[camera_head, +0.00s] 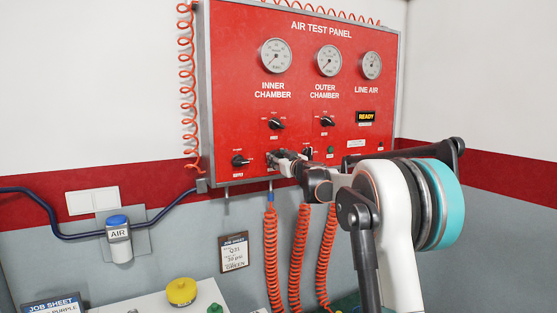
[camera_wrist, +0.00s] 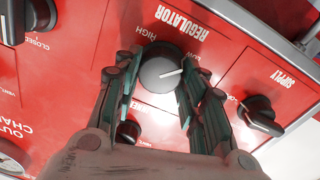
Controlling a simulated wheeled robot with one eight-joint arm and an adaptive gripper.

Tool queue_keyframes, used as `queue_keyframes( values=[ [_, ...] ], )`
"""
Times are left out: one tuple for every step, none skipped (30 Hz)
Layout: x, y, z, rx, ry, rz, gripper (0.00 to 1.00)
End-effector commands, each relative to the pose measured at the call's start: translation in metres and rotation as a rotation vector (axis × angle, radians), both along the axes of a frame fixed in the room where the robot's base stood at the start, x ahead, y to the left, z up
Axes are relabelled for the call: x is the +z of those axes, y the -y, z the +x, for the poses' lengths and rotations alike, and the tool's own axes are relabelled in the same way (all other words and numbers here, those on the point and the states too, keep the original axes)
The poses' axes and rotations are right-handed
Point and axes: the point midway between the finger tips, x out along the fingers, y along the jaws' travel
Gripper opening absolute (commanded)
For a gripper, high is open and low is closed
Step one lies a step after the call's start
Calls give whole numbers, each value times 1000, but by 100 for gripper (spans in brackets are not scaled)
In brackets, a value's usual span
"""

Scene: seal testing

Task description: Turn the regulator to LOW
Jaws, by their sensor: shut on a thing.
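The regulator (camera_wrist: 157,72) is a round grey knob with a white pointer line, on the red panel (camera_head: 235,110). In the wrist view its line points right, toward the LOW mark (camera_wrist: 205,75); the HIGH mark (camera_wrist: 145,33) is at its upper left. My gripper (camera_wrist: 162,80) is shut on the regulator, with one finger on each side.
The black supply knob (camera_wrist: 262,117) is close beside my right finger in the wrist view. Another dark knob (camera_wrist: 128,131) shows below, between the fingers. Orange coiled hoses (camera_head: 297,255) hang below the panel. The display (camera_head: 366,117) reads READY.

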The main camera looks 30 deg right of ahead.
Motion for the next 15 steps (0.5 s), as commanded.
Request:
queue_keyframes(
  values=[
    [-1, 0, 0, 1, 0, -2, 14],
    [-1, 0, 0, 1, 0, -1, 14],
    [-1, 0, 0, 0, 0, -1, 14],
    [-1, 0, 0, 0, 0, -1, 14],
    [-1, 0, 0, 0, 0, -1, 14],
    [-1, 0, 0, 0, 0, -1, 14],
    [-1, 0, 0, 0, 0, -1, 41],
    [-1, 0, 0, 0, 0, 0, 47],
    [-1, 0, 0, 0, 0, 0, 56],
    [-1, 0, 0, 0, 0, 0, 59],
    [-1, 0, 0, 0, 0, 0, 59],
    [-1, 0, 0, 0, 0, 0, 59],
    [0, 0, 0, 0, 0, 0, 59],
    [0, 0, 0, 0, 0, 1, 59],
    [0, 0, 0, 0, 0, 1, 59]
  ],
)
